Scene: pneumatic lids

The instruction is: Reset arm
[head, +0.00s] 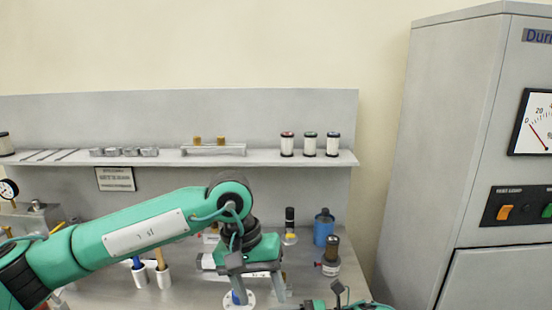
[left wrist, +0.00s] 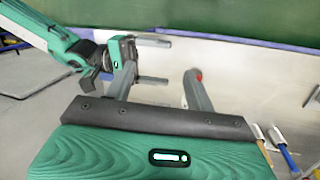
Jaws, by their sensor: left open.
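My left arm reaches in from the left in the head view. Its gripper (head: 257,292) hangs over the bench with its two fingers pointing down, spread and empty. In the left wrist view the left fingers (left wrist: 162,88) stand apart with nothing between them. My right arm shows in the left wrist view at the upper left, and its gripper (left wrist: 154,61) has two fingers apart with bare background between them. In the head view only a small green part of the right arm shows at the bottom edge. A white round plate (head: 240,301) lies under the left gripper, partly hidden.
A grey shelf (head: 75,160) runs behind, holding several lidded jars (head: 310,146). A tall grey cabinet (head: 440,150) closes off the right.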

